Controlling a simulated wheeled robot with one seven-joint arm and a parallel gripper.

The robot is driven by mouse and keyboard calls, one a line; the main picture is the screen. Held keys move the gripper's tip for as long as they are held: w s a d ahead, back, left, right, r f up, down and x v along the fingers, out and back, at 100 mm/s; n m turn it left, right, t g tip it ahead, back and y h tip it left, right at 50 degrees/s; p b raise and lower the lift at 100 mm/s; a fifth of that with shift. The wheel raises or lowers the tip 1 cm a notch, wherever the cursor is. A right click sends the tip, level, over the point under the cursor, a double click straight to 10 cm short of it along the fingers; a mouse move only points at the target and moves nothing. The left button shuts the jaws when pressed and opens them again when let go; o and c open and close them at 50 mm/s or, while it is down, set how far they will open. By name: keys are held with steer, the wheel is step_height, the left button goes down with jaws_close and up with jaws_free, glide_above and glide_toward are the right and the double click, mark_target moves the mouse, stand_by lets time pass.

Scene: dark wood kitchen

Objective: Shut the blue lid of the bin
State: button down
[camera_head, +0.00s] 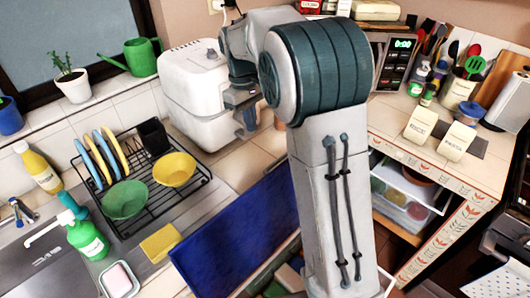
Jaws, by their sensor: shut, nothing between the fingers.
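A large blue panel, the bin's lid (232,238), stands raised and slanted along the front of the counter. My arm hides its right end. The bin's body is mostly hidden below the lid and behind my arm; only dark and greenish shapes show low beside the lid. My gripper (246,128) is shut and empty. It is above the counter, in front of the white appliance and beyond the lid's upper edge, apart from the lid.
A white appliance (196,92) stands close behind my gripper. A dish rack (150,205) with plates and bowls, a yellow sponge (160,243) and a green soap bottle (88,238) are at left. Counter space (245,165) between rack and arm is clear. Two cream canisters (421,124) stand at right.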

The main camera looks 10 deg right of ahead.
steer(key=s+d+f+p, duration=0.2)
steer(key=s+d+f, duration=0.1)
steer(key=f, duration=0.5)
steer(key=shift+s+f, duration=0.4)
steer(key=shift+s, duration=0.35)
